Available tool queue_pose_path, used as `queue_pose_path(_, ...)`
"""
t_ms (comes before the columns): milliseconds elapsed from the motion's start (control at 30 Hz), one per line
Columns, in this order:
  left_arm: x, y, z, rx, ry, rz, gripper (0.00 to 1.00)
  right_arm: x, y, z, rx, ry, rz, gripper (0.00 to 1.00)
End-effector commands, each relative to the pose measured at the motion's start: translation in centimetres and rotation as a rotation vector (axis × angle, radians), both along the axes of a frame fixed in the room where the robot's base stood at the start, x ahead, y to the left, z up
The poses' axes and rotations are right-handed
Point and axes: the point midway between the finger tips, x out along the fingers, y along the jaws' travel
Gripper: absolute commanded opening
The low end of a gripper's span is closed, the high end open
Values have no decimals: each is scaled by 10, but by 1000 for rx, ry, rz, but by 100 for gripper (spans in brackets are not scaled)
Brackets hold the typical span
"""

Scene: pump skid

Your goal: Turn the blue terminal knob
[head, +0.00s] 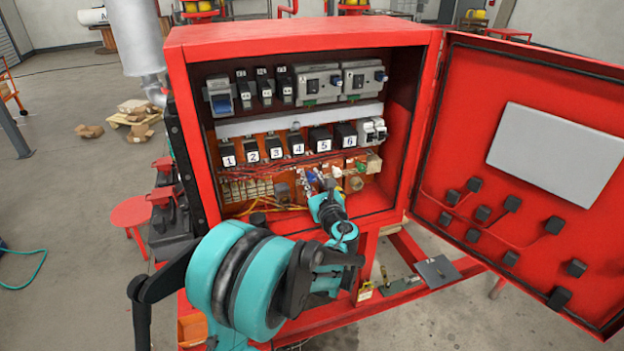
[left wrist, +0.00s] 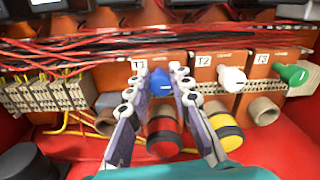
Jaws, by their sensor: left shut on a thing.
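The blue terminal knob (left wrist: 161,83) sits under the label T1 on the orange panel low in the cabinet. In the left wrist view my left gripper (left wrist: 160,76) has one finger on each side of the knob and is shut on it. In the head view my left gripper (head: 318,186) reaches into the lower part of the open red cabinet (head: 310,38). The arm and fingers hide part of the knob there. My right gripper is in neither view.
A white knob (left wrist: 232,79) under T2 and a green knob (left wrist: 294,73) under T3 stand to the right. Red wires run above. The cabinet door (head: 530,180) stands open at right.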

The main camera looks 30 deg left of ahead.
Motion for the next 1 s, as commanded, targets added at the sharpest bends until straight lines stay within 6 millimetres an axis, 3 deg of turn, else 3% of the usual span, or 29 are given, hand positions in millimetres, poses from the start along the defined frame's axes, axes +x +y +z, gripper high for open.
queue_pose_path(367, 0, 0, -1, -109, -128, 0, 0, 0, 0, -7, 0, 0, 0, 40)
queue_pose_path(1000, -1, 1, -2, -496, -582, 0, 0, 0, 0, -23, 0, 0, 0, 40)
